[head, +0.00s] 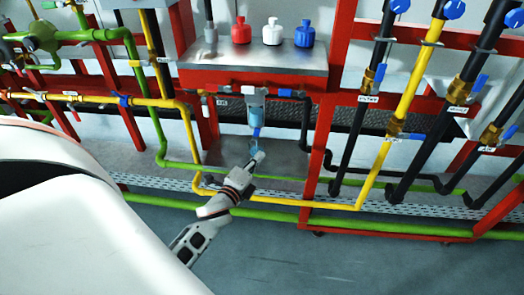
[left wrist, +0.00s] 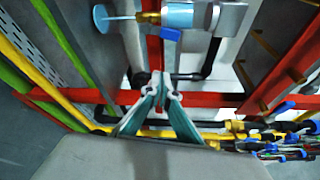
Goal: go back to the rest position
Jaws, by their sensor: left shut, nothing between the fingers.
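My left gripper (head: 258,158) reaches in from the lower left in the head view, just below a light-blue cylindrical unit (head: 256,107) with a blue lower part. Its two teal fingers (left wrist: 161,82) come together at their tips in the left wrist view, with nothing seen between them. The light-blue cylinder (left wrist: 181,15) also shows at the top of that view, beyond the fingertips. I cannot tell how close the tips are to it. My right gripper is in neither view.
A red frame (head: 312,175) carries yellow (head: 372,170), green and black pipes with blue-handled valves on the right. Red (head: 241,31), white (head: 272,32) and blue bottles (head: 304,34) stand on a metal shelf (head: 262,60). Grey floor (head: 330,260) in front is clear.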

